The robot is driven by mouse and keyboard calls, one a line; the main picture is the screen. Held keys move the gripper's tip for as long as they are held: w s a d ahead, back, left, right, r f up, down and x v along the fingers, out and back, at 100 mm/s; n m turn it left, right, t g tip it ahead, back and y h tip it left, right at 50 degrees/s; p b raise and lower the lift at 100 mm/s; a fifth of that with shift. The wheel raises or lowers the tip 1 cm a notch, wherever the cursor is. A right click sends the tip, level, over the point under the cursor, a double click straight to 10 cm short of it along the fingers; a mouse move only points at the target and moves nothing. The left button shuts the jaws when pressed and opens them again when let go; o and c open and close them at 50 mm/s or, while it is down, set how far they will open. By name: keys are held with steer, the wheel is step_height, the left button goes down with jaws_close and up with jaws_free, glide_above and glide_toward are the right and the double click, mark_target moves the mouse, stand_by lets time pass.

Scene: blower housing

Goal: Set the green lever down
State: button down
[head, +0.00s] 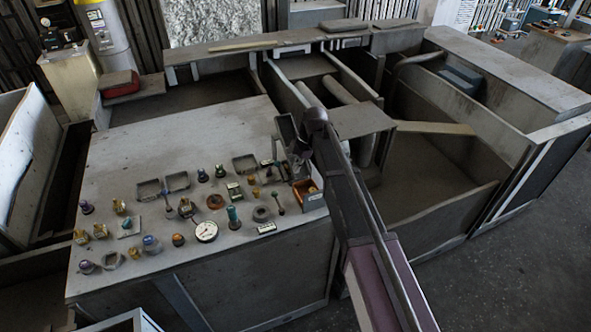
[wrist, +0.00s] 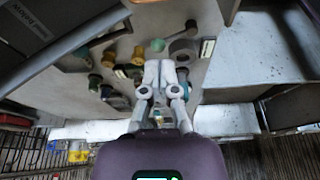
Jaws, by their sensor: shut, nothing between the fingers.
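A rod with a pale green round knob (wrist: 157,45) lies on the bench top in the wrist view, beyond my fingertips and apart from them. It looks like the green lever. In the head view, a thin rod with a small dark knob (head: 281,211) near the bench's right side may be the same piece; its colour is hard to tell. My gripper (wrist: 160,68) is shut and empty in the wrist view. In the head view my gripper (head: 300,168) is over the bench's right edge, partly hidden by my arm.
The grey bench top (head: 130,165) carries several knobs and small parts, a round white gauge (head: 206,231) and shallow trays (head: 178,181). A small box with orange inside (head: 306,193) stands at the right edge. The bench's back left is clear. Partitioned bins (head: 440,215) lie to the right.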

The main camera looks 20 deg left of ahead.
mark_target(274, 194)
steer(key=shift+b+x, duration=4.15)
steer(key=shift+x, duration=0.45)
steer(key=shift+s+a+f, duration=0.2)
steer(key=shift+s+a, duration=1.05)
steer(key=shift+a, duration=0.3)
steer(key=shift+s+a, duration=0.55)
steer(key=shift+a, duration=0.1)
steer(key=shift+w+d, duration=0.1)
